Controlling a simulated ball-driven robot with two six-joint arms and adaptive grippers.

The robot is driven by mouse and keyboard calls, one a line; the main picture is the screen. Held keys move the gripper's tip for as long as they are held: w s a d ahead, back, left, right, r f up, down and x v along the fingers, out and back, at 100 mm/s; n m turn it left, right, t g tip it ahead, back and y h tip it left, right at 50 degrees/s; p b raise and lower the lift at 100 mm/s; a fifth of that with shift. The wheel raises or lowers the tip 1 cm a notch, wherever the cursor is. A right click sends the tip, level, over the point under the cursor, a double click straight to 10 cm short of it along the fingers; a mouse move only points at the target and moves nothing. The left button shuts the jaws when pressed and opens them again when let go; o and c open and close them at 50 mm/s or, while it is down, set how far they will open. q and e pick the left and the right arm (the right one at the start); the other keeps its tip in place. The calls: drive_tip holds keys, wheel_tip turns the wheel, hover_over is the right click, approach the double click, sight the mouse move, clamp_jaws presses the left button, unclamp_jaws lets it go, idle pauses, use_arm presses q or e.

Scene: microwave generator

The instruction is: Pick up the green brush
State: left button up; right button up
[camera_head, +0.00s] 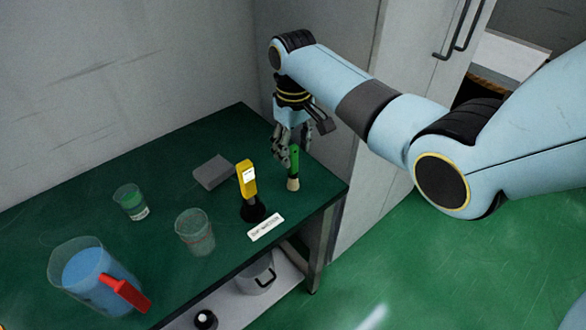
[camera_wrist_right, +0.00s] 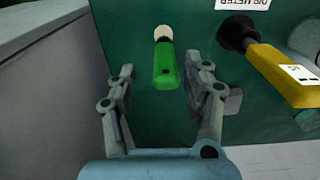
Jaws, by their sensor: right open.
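The green brush (camera_head: 294,160) stands near the right end of the green table, green handle up and pale bristles down. My right gripper (camera_head: 286,160) hangs from above, right beside the handle in the head view. In the right wrist view the green brush (camera_wrist_right: 165,68) lies between and slightly beyond the two spread fingers of the right gripper (camera_wrist_right: 166,82). The fingers are apart from the handle on both sides, and nothing is held. My left gripper is not in view.
A yellow meter (camera_head: 247,180) with a black base stands close left of the brush, by a white label (camera_head: 266,227). A grey block (camera_head: 212,172), two glass beakers (camera_head: 195,232) and a blue-filled jug (camera_head: 88,275) with a red handle are farther left. A wall and grey cabinet stand behind.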

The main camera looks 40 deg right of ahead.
sight(293, 173)
drive_tip(key=f, duration=0.4)
drive_tip(key=shift+s+a+f, duration=0.25)
clamp_jaws()
